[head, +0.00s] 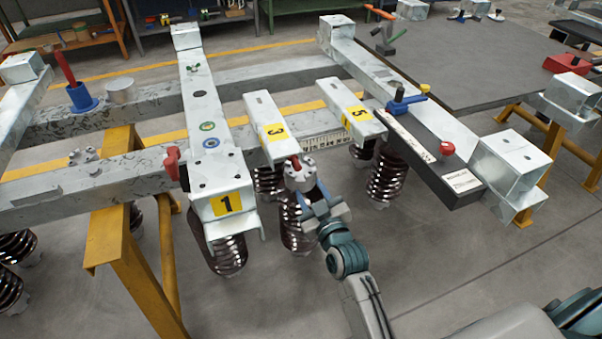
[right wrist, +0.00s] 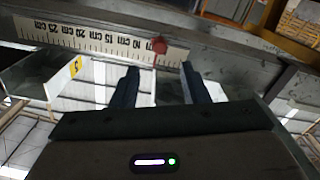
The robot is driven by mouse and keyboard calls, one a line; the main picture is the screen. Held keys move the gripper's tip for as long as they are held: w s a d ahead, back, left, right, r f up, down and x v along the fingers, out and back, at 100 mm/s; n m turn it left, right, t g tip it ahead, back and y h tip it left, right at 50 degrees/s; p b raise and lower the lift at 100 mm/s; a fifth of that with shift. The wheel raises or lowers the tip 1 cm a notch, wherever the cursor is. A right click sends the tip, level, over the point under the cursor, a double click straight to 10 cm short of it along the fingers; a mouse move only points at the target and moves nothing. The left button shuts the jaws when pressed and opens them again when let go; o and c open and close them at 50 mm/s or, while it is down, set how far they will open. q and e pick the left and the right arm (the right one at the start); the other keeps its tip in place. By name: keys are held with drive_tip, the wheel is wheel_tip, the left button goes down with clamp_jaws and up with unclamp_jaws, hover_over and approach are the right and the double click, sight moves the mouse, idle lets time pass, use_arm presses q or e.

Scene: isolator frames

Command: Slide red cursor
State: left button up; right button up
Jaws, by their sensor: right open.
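The red cursor (head: 295,161) is small and shows just beyond my right gripper (head: 313,198) in the head view. In the right wrist view the red cursor (right wrist: 159,47) sits at the low-number end of a white cm ruler (right wrist: 95,39). The ruler (head: 325,143) runs along a grey beam. My right gripper (right wrist: 160,67) is open and empty. Its two dark fingers point at the ruler, with the cursor ahead of the gap between them. I cannot tell whether either finger touches it. My left gripper is not in view.
Beams marked 1 (head: 228,190), 3 (head: 270,125) and 5 (head: 350,110) surround the spot. Brown ribbed insulators (head: 297,230) hang below. A red knob (head: 172,163) and a red ball (head: 447,148) are on nearby beams. Yellow trestles (head: 115,220) hold the frame; the front floor is open.

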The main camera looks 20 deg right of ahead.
sight(299, 169)
drive_tip(key=w, duration=0.8)
drive_tip(key=shift+w+a, duration=0.15)
drive_tip(key=shift+w, duration=0.3)
drive_tip(key=c, duration=0.8)
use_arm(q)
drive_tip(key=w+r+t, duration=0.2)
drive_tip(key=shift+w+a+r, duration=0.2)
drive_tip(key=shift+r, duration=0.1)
use_arm(e)
clamp_jaws()
